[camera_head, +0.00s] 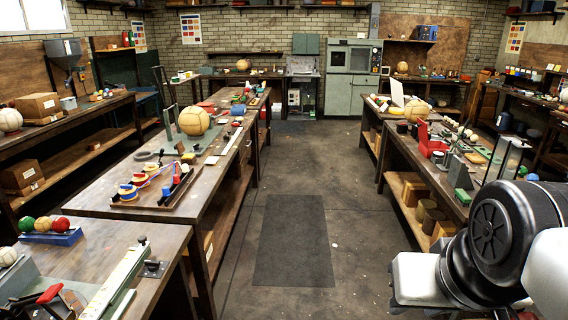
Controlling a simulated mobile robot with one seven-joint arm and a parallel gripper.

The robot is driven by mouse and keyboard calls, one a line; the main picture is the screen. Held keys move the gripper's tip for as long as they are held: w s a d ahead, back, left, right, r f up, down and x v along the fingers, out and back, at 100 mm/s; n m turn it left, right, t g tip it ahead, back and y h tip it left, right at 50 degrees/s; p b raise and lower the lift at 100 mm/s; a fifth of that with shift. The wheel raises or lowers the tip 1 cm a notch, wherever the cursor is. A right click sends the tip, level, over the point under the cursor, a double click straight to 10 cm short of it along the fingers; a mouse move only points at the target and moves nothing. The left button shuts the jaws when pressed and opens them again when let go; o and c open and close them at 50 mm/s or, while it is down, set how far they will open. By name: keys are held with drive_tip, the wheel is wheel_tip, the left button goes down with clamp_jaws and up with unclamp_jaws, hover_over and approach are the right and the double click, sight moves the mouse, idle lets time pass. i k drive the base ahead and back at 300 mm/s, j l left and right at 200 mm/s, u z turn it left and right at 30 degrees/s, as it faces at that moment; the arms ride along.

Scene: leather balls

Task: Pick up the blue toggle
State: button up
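A wooden board (133,200) on the long left workbench carries colored spools and a dark rack. A small blue piece (166,192) sits at this rack, near a red piece; it may be the blue toggle, but it is too small to tell its shape. My arm fills the lower right corner with a black joint and pale links. Its fingers do not show, so I cannot see whether they hold anything. The arm is far to the right of the board, across the aisle.
The left workbench (97,201) also bears a large tan ball (194,121). A nearer bench at lower left holds green, tan and red balls in a blue holder (52,237). A right workbench (401,149) is cluttered. The aisle between, with a dark mat (292,240), is clear.

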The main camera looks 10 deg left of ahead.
sight(166, 191)
drive_tip(key=i+u, duration=0.15)
drive_tip(key=i, duration=0.65)
drive_tip(key=i+l+u, duration=0.2)
drive_tip(key=i, duration=0.6)
drive_tip(key=i+j+u, duration=0.1)
drive_tip(key=i+u, duration=0.75)
drive_tip(key=i+l+u, duration=0.1)
drive_tip(key=i+u, duration=0.15)
drive_tip(key=u, duration=0.2)
drive_tip(key=i+l+u, duration=0.15)
drive_tip(key=i+u, duration=0.2)
drive_tip(key=i+l+u, duration=0.2)
drive_tip(key=u, duration=0.15)
drive_tip(key=i, duration=0.1)
